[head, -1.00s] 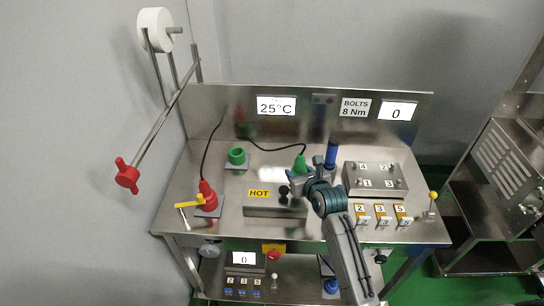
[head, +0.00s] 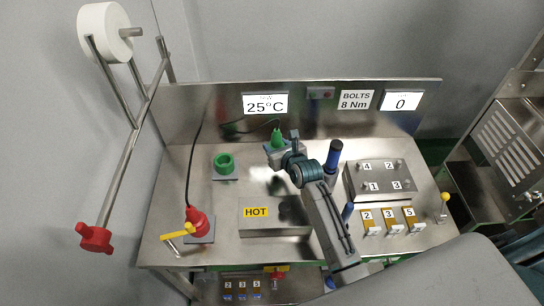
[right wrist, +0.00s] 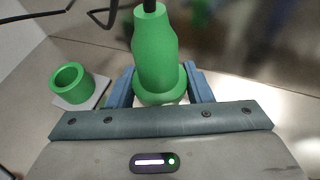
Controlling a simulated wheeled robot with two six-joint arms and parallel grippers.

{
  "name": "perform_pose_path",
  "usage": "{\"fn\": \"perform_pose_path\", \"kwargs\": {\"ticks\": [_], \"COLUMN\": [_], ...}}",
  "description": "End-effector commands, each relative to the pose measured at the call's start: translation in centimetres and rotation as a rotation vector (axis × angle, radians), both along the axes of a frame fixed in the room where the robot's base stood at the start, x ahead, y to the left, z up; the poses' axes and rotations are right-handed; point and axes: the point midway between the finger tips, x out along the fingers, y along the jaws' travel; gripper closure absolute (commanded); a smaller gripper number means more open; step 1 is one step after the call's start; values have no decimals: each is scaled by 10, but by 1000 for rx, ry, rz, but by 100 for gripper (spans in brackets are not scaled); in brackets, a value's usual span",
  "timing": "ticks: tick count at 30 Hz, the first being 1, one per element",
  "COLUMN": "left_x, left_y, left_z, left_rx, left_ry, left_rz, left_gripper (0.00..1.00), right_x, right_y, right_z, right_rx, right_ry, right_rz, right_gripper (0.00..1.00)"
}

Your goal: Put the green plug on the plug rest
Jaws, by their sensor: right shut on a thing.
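The green plug (head: 276,137), with a black cable from its top, is upright between the fingers of my right gripper (head: 277,152). In the right wrist view the plug (right wrist: 155,50) stands between the blue fingers, its wide collar at their level. My right gripper is shut on it, behind the HOT block. Its lower end is hidden by the gripper. A hollow green ring-shaped holder (head: 224,163) on a grey plate stands to the left of the plug, empty and apart from it; I cannot tell if this is the plug rest. My left gripper is not in view.
The HOT block (head: 275,222) lies in front of my right gripper. A red plug (head: 198,220) stands on a grey plate at the left. A blue cylinder (head: 333,157) and a bolt plate (head: 386,178) are to the right. The steel back panel (head: 215,110) bounds the bench.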

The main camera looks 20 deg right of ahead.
Motion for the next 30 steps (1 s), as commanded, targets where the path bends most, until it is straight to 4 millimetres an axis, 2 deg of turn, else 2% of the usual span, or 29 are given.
{"fn": "perform_pose_path", "kwargs": {"ticks": [1,3,6,8,12,15,17,20,26,27,29,30], "left_x": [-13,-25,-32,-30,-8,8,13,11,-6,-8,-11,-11], "left_y": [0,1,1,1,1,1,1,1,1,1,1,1], "left_z": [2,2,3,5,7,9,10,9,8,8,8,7], "left_rx": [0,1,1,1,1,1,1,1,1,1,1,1], "left_ry": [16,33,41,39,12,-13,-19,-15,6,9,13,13], "left_rz": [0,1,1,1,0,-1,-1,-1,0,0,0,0], "left_gripper": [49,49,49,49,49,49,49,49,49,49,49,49], "right_x": [0,0,1,0,0,1,1,1,1,1,0,0], "right_y": [0,0,0,0,0,0,0,0,0,0,0,0], "right_z": [-6,-14,-22,-31,-52,-60,-61,-61,-63,-63,-63,-63], "right_rx": [0,0,1,0,0,0,0,0,0,-1,-1,-1], "right_ry": [1,-1,-1,1,1,-1,-2,-3,-2,-2,-2,-2], "right_rz": [-1,-1,0,0,0,-1,-1,-1,-1,-1,-1,-1], "right_gripper": [80,80,80,80,80,80,80,80,80,46,35,32]}}
